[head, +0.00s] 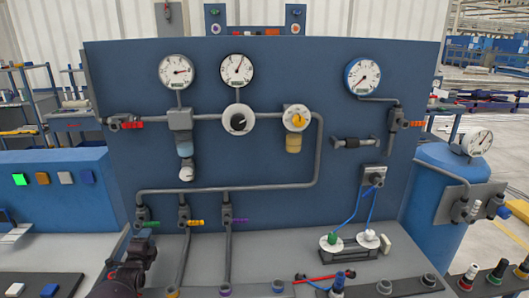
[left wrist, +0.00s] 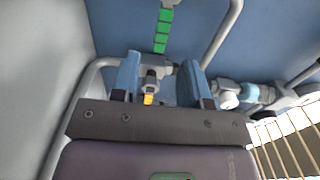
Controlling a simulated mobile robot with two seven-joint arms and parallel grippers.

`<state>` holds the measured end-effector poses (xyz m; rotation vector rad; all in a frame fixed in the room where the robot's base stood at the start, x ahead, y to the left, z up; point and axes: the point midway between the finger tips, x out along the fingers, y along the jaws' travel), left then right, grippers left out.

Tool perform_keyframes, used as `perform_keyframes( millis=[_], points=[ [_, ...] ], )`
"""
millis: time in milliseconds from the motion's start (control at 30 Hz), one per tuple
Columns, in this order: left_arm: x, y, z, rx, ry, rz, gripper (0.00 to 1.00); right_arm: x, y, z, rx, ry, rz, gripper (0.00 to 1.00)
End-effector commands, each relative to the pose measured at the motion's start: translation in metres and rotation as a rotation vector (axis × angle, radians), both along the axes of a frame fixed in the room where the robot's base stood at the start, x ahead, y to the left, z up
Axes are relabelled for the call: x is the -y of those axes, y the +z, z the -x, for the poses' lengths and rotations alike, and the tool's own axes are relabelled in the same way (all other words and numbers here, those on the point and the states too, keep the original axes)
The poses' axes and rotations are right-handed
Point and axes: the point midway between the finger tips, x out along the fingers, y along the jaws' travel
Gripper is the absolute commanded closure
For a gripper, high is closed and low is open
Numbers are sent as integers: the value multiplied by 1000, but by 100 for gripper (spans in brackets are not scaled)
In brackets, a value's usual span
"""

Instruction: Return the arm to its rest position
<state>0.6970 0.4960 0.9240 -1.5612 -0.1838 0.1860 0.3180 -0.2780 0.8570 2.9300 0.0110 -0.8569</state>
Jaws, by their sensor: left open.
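My left arm (head: 132,270) comes in at the lower left of the head view, dark and close to the green-handled valve (head: 146,224) on the left downpipe. Its fingertips are hard to make out there. In the left wrist view my left gripper (left wrist: 160,72) is open, with its two bluish fingers apart. A small grey fitting with an orange part (left wrist: 148,99) shows between the fingers; the picture does not show it gripped. My right gripper is not in view.
A blue panel (head: 270,165) with gauges, grey pipes and valves stands ahead. A grey bench top (head: 255,243) lies below it, with a stand of coloured connectors (head: 348,246) to the right. A blue tank (head: 436,205) stands at the right.

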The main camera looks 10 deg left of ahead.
Motion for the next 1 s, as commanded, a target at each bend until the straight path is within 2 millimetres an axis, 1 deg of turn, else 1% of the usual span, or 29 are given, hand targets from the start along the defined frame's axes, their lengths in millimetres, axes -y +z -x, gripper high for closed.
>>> perform_keyframes(
  millis=[67, 200, 267, 367, 400, 467, 500, 567, 667, 700, 767, 800, 867, 967, 1000],
  points=[
    [0, -1, 0, 4, 0, 35, 58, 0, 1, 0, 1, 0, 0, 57],
    [0, -6, 0, -1, 5, 166, 58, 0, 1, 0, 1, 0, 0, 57],
    [1, -4, -2, 1, 5, 236, 58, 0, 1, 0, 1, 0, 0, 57],
    [8, 8, -9, 19, -4, 356, 58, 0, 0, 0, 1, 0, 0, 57],
    [12, 16, -14, 30, -12, 406, 58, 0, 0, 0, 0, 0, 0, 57],
    [24, 31, -21, 48, -31, 488, 58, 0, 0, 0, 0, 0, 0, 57],
    [32, 40, -24, 58, -44, 547, 58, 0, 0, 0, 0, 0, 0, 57],
    [47, 49, -23, 65, -63, 637, 58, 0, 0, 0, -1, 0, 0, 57],
    [73, 53, -10, 60, -83, 794, 58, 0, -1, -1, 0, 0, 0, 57],
    [84, 51, -2, 53, -88, 850, 58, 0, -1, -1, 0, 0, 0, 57],
    [98, 47, 13, 41, -90, 932, 58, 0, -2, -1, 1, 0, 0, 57],
    [109, 44, 24, 30, -89, 985, 58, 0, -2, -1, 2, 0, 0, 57],
    [123, 38, 43, 14, -84, 1059, 58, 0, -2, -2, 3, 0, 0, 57],
    [146, 27, 79, -16, -67, 1174, 58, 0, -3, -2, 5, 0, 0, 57],
    [155, 22, 94, -28, -60, 1215, 58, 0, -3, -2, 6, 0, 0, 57]
  ],
)
